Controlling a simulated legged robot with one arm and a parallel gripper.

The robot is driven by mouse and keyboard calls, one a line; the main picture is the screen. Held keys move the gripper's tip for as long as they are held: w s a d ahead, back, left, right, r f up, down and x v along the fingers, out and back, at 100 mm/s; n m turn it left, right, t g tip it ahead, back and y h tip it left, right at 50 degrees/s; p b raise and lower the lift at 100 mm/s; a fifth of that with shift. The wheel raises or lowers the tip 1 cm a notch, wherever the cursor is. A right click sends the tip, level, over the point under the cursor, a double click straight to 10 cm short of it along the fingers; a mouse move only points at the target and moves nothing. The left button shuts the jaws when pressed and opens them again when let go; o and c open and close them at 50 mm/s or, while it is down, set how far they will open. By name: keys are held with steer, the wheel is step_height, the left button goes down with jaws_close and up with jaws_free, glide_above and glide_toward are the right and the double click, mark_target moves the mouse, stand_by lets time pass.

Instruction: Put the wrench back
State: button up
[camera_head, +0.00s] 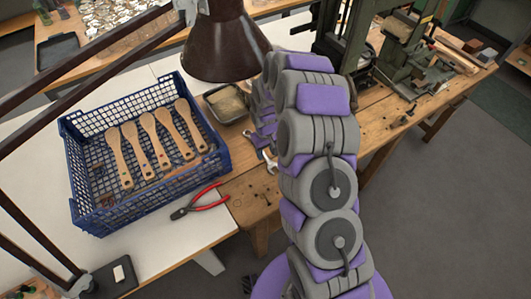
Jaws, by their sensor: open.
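A silver wrench (270,163) lies on the wooden bench top near its front edge, beside my arm. Part of it is hidden by my arm and gripper, so its full length does not show. My gripper (259,144) is at the end of my grey and purple arm, low over the bench and right by the wrench. It is open and appears empty. Its fingers are small and partly hidden, and I cannot tell whether they touch the wrench.
A brown lamp shade (226,45) hangs close behind my arm. A small tray (226,103) sits beside the crate.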

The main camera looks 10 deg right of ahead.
step_height(320, 180, up, 4)
steer(key=shift+a+r+p, duration=0.1)
steer(key=shift+r+p, duration=0.1)
steer(key=shift+p, duration=0.2)
steer(key=shift+s+r, duration=0.1)
steer(key=shift+r, duration=0.45)
steer(key=s+a+r+m, duration=0.1)
steer(key=s+r, duration=1.3)
steer(key=r, duration=0.3)
steer(key=s+r+m+g, duration=0.1)
steer(key=s+r, duration=0.2)
steer(key=s, duration=0.9)
steer(key=s+r+m, duration=0.1)
steer(key=s+r, duration=0.3)
steer(key=s, duration=0.7)
steer(key=shift+s+d+r+m+g, duration=0.2)
steer(key=shift+s+d+m+g, duration=0.1)
steer(key=shift+s+g, duration=0.1)
